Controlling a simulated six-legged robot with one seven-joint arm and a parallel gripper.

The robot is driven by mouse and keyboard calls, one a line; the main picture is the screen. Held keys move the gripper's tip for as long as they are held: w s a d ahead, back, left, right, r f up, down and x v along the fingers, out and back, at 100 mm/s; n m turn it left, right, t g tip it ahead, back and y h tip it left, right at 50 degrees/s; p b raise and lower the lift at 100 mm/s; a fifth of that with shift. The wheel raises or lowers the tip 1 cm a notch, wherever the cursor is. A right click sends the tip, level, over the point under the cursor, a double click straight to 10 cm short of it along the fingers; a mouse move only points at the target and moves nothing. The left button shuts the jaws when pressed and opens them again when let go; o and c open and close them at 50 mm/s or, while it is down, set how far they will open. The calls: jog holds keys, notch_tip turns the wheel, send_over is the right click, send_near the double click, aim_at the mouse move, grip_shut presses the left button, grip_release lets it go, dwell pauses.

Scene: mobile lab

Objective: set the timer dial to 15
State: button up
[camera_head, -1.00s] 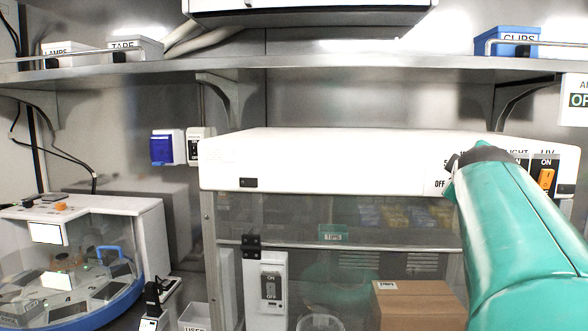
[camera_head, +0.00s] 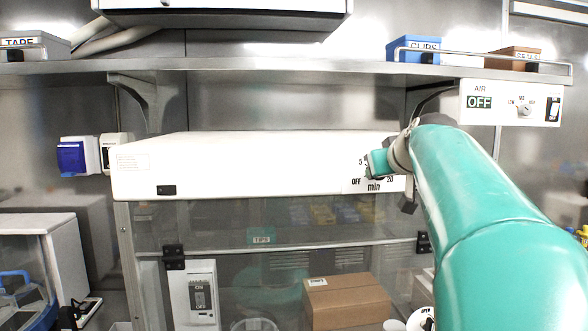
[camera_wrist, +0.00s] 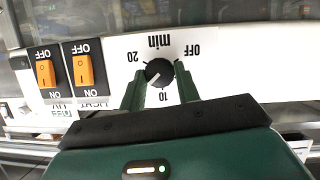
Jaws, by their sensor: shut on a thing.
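The timer dial (camera_wrist: 159,72) is a round black knob with a white mark, on a white panel labelled "min". The wrist view shows it upside down. In the head view my gripper (camera_head: 384,160) is at the right end of the white hood front (camera_head: 250,165), covering most of the dial.
Two orange rocker switches (camera_wrist: 46,72) (camera_wrist: 84,69) sit beside the dial panel. An AIR panel (camera_head: 510,103) reading OFF hangs under the shelf (camera_head: 280,66) at right. A cardboard box (camera_head: 345,300) stands behind the hood's clear front.

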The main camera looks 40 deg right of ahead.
jog(key=shift+m+t+y, duration=0.3)
jog(key=shift+m+y, duration=0.1)
jog(key=shift+m, duration=0.3)
jog(key=shift+d, duration=0.1)
jog(key=o, duration=1)
jog(key=shift+s, duration=0.1)
jog(key=v, duration=1.3)
jog(key=shift+s+r, duration=0.25)
jog(key=shift+s, duration=0.05)
